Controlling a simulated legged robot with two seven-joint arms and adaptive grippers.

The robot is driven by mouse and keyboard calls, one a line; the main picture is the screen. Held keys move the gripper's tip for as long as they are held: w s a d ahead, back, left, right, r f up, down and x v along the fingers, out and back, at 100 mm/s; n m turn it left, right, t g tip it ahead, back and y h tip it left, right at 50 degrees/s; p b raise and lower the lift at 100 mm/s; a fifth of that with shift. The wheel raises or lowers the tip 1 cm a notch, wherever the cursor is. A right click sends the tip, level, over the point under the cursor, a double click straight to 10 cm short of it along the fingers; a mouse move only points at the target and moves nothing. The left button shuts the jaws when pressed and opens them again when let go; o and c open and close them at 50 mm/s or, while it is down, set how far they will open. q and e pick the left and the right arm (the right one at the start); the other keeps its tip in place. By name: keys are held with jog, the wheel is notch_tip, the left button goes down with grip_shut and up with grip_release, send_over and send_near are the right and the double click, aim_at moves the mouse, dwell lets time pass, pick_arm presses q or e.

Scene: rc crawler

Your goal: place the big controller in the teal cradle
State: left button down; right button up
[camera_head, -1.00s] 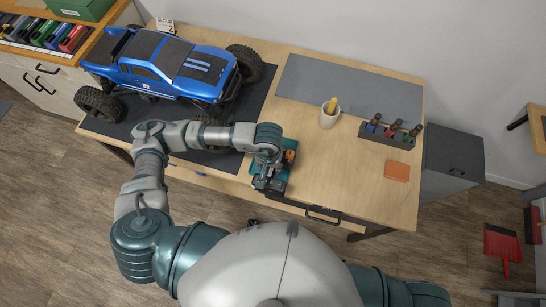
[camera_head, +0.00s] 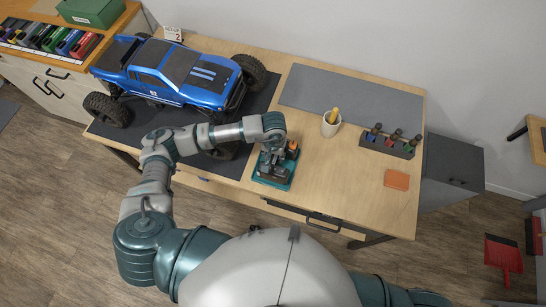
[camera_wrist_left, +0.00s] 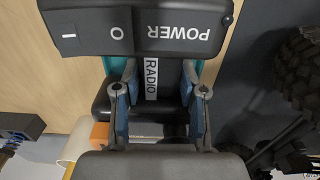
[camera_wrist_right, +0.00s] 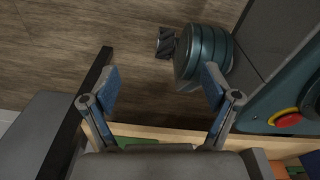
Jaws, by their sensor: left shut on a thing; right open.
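The big controller (camera_head: 273,172) is black with an orange part and sits at the teal cradle (camera_head: 288,184) near the table's front edge. In the left wrist view the controller (camera_wrist_left: 185,28) shows a POWER face and a RADIO label, with teal of the cradle (camera_wrist_left: 117,66) behind it. My left gripper (camera_head: 272,150) is shut on the controller's narrow part; its fingers (camera_wrist_left: 160,92) flank the RADIO label. I cannot tell whether the controller is fully seated or just above the cradle. My right gripper (camera_wrist_right: 160,85) is open and empty, over the floor and a wooden edge.
A blue truck (camera_head: 175,72) stands on a dark mat left of my left gripper. A white cup (camera_head: 331,124), a dark holder with several tools (camera_head: 388,145) and an orange pad (camera_head: 396,180) are on the right. The table between cradle and pad is clear.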

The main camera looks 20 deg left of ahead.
aim_at(274, 158)
pick_arm(q)
jog(key=f, duration=0.3)
jog(key=shift+w+f, duration=0.25)
jog(key=shift+w, duration=0.1)
jog(key=shift+a, duration=0.2)
pick_arm(e)
jog(key=shift+s+d+f, duration=0.1)
jog(key=shift+s+f, duration=0.05)
jog(key=shift+s, duration=0.6)
pick_arm(q)
jog(key=c, duration=0.7)
grip_release()
jog(key=shift+a, duration=0.1)
jog(key=shift+o, duration=0.2)
jog(key=shift+d+r, duration=0.2)
notch_tip(274, 158, up, 10)
jog(key=shift+a+r, duration=0.15)
jog(key=shift+r, duration=0.65)
pick_arm(e)
jog(key=shift+w, duration=0.55)
